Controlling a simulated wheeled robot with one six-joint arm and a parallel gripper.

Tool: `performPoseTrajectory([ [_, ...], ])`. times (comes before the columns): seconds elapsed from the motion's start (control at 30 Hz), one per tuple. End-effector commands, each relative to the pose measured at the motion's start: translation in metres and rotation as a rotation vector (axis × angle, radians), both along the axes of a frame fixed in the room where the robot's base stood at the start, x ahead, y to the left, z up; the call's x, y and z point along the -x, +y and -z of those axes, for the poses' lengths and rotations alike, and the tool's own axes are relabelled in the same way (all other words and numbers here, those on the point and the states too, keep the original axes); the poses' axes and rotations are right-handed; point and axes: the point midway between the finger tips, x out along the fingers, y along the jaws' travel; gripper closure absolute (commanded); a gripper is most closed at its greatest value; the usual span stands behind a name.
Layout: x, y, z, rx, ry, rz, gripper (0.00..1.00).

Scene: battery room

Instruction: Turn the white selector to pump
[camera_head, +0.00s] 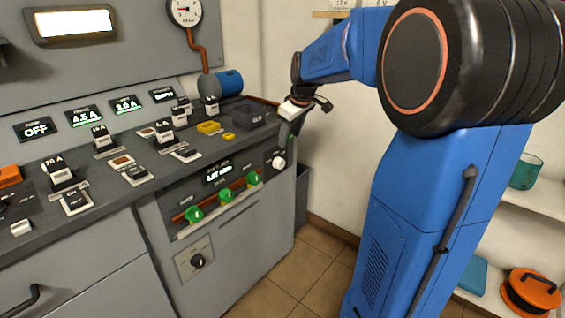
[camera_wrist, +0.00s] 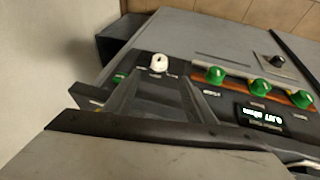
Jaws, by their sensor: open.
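The white selector (camera_head: 279,162) is a round knob on a dark plate at the right end of the console's front panel. In the wrist view the white selector (camera_wrist: 158,63) is upper left of the middle, just beyond my gripper. Its markings are too small to read, so I cannot tell which position it points to. My gripper (camera_head: 305,106) is open and empty, above and to the right of the selector, near the console's upper right corner. It is apart from the selector. In the wrist view my gripper (camera_wrist: 153,88) shows as dark grey fingers.
Green knobs (camera_head: 224,194) on an orange strip sit left of the selector, below a lit display (camera_head: 217,174). A black knob (camera_head: 197,261) is lower down. Black bins (camera_head: 250,117) and switches stand on the console top. The floor (camera_head: 310,255) in front is clear.

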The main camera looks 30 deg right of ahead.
Motion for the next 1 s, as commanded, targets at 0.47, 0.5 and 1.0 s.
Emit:
performPoseTrajectory([
  [0.47,-0.035,-0.003,0.078,-0.002,0.004,0.001,0.5],
  [0.5,-0.038,-0.004,0.084,-0.002,0.004,0.001,0.5],
  [1.0,-0.063,-0.007,0.138,-0.001,0.001,0.001,0.5],
])
